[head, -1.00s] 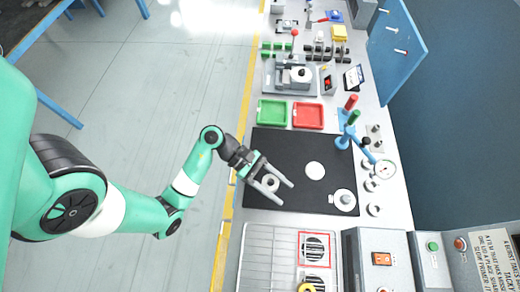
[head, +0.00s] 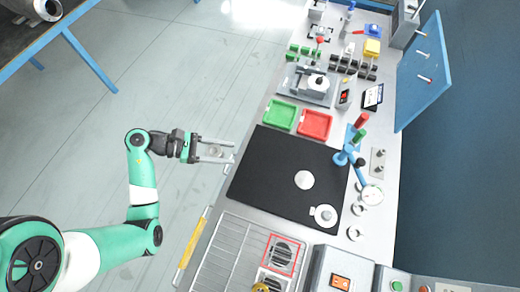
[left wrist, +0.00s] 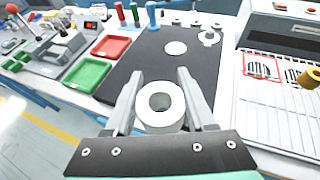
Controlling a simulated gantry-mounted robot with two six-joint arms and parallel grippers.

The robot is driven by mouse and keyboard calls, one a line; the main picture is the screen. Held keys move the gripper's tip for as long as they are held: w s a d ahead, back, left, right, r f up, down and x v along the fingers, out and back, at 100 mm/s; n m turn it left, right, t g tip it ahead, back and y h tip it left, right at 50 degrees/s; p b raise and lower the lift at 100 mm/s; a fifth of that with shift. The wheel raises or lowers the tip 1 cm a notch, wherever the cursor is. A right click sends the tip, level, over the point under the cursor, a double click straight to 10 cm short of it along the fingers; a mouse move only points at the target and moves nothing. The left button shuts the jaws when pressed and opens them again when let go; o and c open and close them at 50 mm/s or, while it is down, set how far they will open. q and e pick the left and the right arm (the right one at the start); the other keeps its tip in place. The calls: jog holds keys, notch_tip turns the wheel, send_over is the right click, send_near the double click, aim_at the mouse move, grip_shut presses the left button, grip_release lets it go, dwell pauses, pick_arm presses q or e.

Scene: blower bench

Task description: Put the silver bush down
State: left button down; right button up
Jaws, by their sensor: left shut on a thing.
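The silver bush (head: 215,151) is a short, thick ring with a hole through it. My left gripper (head: 228,154) is shut on it, out over the floor by the bench's left edge in the head view. In the left wrist view the bush (left wrist: 160,106) sits between the two grey fingers, its hole facing the camera. The black mat (head: 262,180) lies on the bench just right of the gripper. My right gripper is not in view.
On the mat are a white disc (head: 304,180) and a silver flanged part (head: 324,216). A green tray (head: 280,115) and a red tray (head: 315,124) lie beyond it, a wire rack (head: 228,254) on the near side. A blue dial-gauge stand (head: 347,157) stands at the right. The mat's left part is bare.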

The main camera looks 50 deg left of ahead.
pick_arm(q)
jog(key=b, duration=0.3)
send_over(269, 163)
jog(key=s+a, duration=0.2)
jog(key=s, duration=0.2)
notch_tip(269, 163, down, 5)
jog(key=w+f, duration=0.1)
jog(key=w+d+f+b, duration=0.1)
jog(key=w+f, duration=0.1)
jog(key=f, duration=0.1)
jog(key=shift+d, duration=0.3)
jog(key=shift+w+f, duration=0.1)
jog(key=shift+w, duration=0.1)
jog(key=shift+w+d+f+b, duration=0.15)
jog(key=shift+f+b, duration=0.45)
jog(key=shift+f, duration=0.35)
jog(key=shift+w+d+f+b, duration=0.1)
jog(key=shift+f+b, duration=0.45)
jog(key=shift+f, duration=0.4)
jog(key=shift+f, duration=0.1)
jog(key=shift+c, duration=1.2)
grip_release()
jog(key=shift+f, duration=0.1)
